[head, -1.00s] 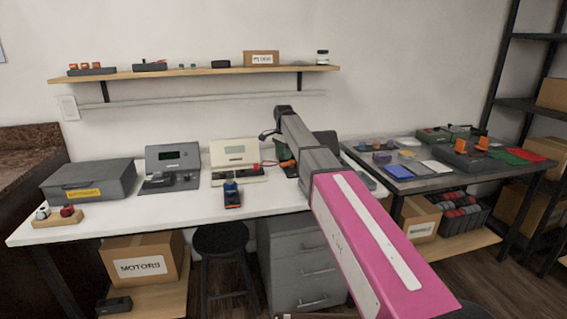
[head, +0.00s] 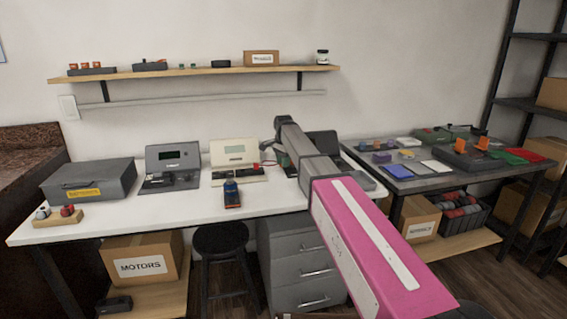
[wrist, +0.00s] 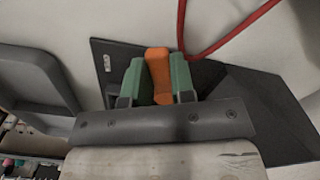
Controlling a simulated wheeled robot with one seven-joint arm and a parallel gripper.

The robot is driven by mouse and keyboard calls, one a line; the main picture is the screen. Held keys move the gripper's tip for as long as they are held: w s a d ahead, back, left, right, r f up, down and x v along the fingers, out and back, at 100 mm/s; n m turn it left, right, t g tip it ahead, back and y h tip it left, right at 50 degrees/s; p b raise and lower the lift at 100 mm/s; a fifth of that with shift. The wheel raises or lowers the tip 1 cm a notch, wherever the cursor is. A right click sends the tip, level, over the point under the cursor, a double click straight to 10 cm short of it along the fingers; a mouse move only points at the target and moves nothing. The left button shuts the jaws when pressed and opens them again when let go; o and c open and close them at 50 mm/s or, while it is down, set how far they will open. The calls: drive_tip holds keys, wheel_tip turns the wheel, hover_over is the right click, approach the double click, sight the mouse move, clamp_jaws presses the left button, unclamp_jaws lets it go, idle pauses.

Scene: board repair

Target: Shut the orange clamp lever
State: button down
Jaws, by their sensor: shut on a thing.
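The orange clamp lever (wrist: 158,75) stands upright in the wrist view, between the two green fingers of my gripper (wrist: 158,84). The fingers are shut on it, one on each side. A dark grey plate (wrist: 215,80) lies behind and beside the lever. The lever's lower end is hidden by my gripper body. In the head view my arm covers the lever and most of the gripper.
A red cable (wrist: 225,35) runs close beside the gripper. A grey bench (head: 400,185) with parts stands at right.

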drive_tip(key=shift+w+a+m, duration=0.2)
drive_tip(key=shift+w+m, duration=0.15)
drive_tip(key=shift+m, duration=0.65)
drive_tip(key=c, duration=1)
unclamp_jaws()
drive_tip(key=shift+o, duration=0.2)
wheel_tip(320, 180, up, 11)
drive_tip(key=shift+s+f, duration=0.1)
